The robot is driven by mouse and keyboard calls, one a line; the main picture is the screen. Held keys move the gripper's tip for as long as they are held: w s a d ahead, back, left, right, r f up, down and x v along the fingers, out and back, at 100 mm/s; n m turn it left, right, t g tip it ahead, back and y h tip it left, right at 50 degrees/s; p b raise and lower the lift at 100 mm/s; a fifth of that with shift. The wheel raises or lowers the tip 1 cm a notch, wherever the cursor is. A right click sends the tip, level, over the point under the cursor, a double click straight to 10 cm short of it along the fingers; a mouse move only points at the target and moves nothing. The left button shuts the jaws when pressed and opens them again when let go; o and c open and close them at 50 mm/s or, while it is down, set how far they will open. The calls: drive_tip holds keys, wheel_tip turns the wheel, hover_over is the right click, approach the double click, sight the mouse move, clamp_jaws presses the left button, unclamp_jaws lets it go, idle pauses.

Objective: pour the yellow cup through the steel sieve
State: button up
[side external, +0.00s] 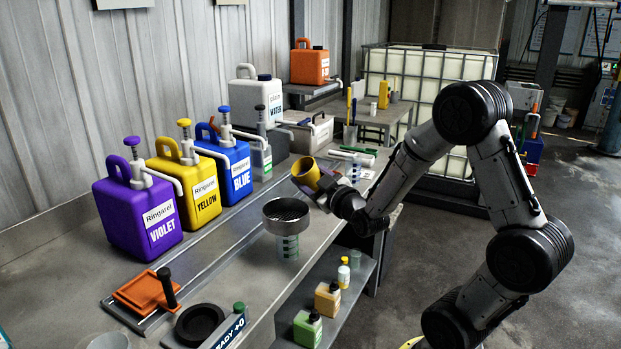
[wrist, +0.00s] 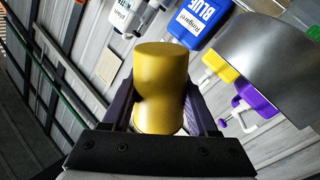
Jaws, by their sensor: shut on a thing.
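My gripper (side external: 327,184) is shut on the yellow cup (side external: 306,173). The cup is held tilted above the bench, up and slightly right of the steel sieve (side external: 286,215), and apart from it. The sieve sits on top of a clear beaker (side external: 287,246) with green marks. In the wrist view, the cup (wrist: 160,85) sits between the two dark fingers, and the grey curved wall of the sieve (wrist: 275,60) shows at upper right. The cup's contents are hidden, and no stream is visible.
Violet (side external: 137,213), yellow (side external: 187,190) and blue (side external: 224,169) pump jugs line the wall behind the sieve. An orange tray (side external: 146,291) and a black round dish (side external: 200,325) lie at the front. Small bottles (side external: 327,300) stand on a lower shelf.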

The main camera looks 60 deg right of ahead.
sight(303, 178)
drive_tip(key=shift+w+a+r+n, duration=0.3)
drive_tip(key=shift+a+r+n, duration=0.25)
drive_tip(key=shift+n, duration=0.45)
drive_tip(key=n, duration=0.2)
drive_tip(key=f+n, duration=0.1)
drive_tip(key=n, duration=0.1)
drive_tip(key=shift+a, duration=0.15)
drive_tip(key=n, duration=0.3)
drive_tip(key=shift+w+a+n, duration=0.2)
drive_tip(key=shift+a+n, duration=0.05)
drive_tip(key=shift+n, duration=0.15)
drive_tip(key=shift+w+a+n, duration=0.1)
drive_tip(key=shift+a+n, duration=0.1)
drive_tip(key=shift+n, duration=0.8)
drive_tip(key=shift+w+a+r+n+t+y, duration=0.1)
drive_tip(key=shift+a+r+n+t+y, duration=0.2)
drive_tip(key=shift+n, duration=0.4)
drive_tip(key=shift+w+a+r+n, duration=0.1)
drive_tip(key=shift+r+n, duration=0.25)
drive_tip(key=shift+n, duration=0.35)
drive_tip(key=shift+r, duration=0.1)
drive_tip(key=shift+r, duration=2.4)
